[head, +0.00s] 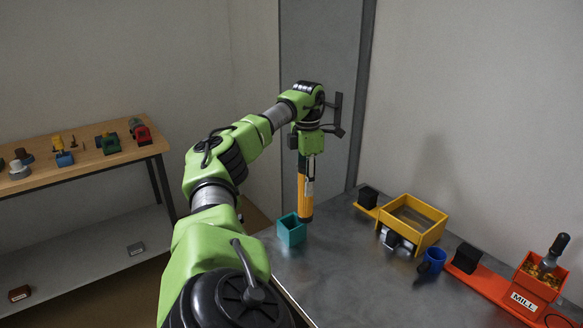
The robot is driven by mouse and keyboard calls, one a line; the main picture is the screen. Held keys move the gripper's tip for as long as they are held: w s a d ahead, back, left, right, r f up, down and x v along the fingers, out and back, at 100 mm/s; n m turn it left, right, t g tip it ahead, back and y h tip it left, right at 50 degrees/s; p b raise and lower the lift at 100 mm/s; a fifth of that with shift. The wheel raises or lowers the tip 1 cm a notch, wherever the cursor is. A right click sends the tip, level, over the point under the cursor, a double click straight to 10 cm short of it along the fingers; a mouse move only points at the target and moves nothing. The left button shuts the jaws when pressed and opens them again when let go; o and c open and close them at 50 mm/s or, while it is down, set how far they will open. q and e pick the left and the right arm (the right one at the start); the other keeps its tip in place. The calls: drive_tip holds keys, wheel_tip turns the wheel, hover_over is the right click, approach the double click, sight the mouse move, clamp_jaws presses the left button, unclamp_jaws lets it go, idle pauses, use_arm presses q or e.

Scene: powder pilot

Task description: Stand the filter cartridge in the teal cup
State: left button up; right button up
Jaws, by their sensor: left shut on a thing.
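The filter cartridge (305,197) is a long yellow-orange cylinder with a dark band near its lower end. It hangs close to upright from my left gripper (309,166), which is shut on its upper part. The teal cup (290,234) is a small square open box near the left edge of the grey table. The cartridge's lower end shows at the cup's right rim. I cannot tell whether it is above, beside or behind the cup. My right gripper is not in view.
On the grey table (345,270) stand a yellow frame box (432,235), a blue mug (432,262), black blocks (467,257) and an orange box labelled MILL (530,292). A wooden shelf (80,168) with small objects is at left. The table's front middle is clear.

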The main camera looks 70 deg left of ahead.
use_arm(q)
drive_tip(key=s+a+f+n+b, duration=0.1)
drive_tip(key=s+a+f+b, duration=0.1)
drive_tip(key=f, duration=0.7)
drive_tip(key=shift+s+a+f, duration=0.15)
drive_tip(key=shift+s+a, duration=0.35)
drive_tip(key=shift+s, duration=0.1)
drive_tip(key=o, duration=1.2)
drive_tip(key=shift+f, duration=0.1)
drive_tip(key=shift+o, duration=0.2)
wheel_tip(320, 180, up, 12)
drive_tip(key=p, duration=0.2)
drive_tip(key=shift+r+p, duration=0.2)
drive_tip(key=shift+p, duration=0.2)
